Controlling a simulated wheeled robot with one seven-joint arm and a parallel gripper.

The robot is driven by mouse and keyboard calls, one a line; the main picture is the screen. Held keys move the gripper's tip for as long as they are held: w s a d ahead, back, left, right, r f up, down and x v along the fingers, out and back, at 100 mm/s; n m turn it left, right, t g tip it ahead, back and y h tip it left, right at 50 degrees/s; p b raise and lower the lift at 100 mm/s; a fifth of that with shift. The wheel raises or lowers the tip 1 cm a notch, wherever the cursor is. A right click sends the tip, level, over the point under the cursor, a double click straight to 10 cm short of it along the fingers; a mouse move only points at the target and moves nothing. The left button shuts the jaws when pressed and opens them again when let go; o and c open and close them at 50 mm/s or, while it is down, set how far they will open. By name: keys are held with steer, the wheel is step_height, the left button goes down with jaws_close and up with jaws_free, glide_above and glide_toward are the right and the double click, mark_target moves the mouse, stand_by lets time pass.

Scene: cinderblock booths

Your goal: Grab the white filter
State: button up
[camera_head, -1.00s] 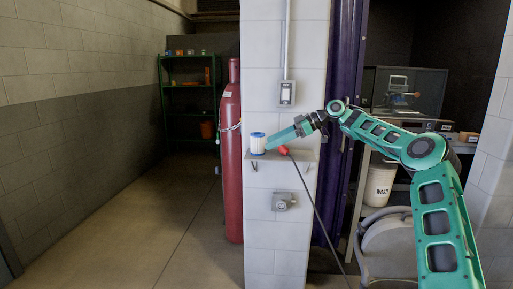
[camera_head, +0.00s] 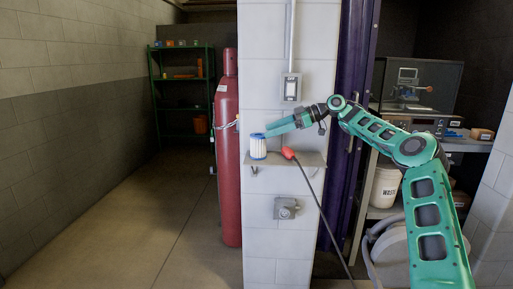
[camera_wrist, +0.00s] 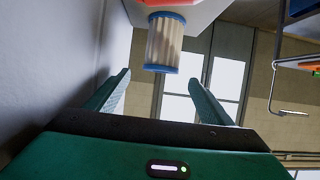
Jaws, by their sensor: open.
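The white filter (camera_head: 258,147) is a pleated white cylinder with blue end rings. It stands upright at the left end of a small grey wall shelf (camera_head: 311,160). My gripper (camera_head: 268,132) is at the upper right of the filter in the head view, its tip close to the filter's top. In the wrist view the filter (camera_wrist: 165,42) lies ahead of my gripper (camera_wrist: 158,82), beyond the fingertips and roughly centred between them. The fingers are spread with nothing between them. I cannot tell whether a finger touches the filter.
A red plug-like end (camera_head: 289,153) with a dark cable rests on the shelf right of the filter. A tall red cylinder (camera_head: 228,160) stands left of the block wall. A grey box (camera_head: 286,208) is below the shelf. The floor at left (camera_head: 130,235) is clear.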

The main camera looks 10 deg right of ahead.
mark_target(258, 134)
steer(key=x, duration=0.5)
steer(key=shift+w+a, duration=0.1)
steer(key=shift+w, duration=0.05)
steer(key=shift+f+x, duration=0.2)
steer(key=shift+x, duration=1.1)
steer(key=shift+f+x, duration=0.2)
steer(key=shift+x, duration=1.1)
steer(key=c, duration=1.2)
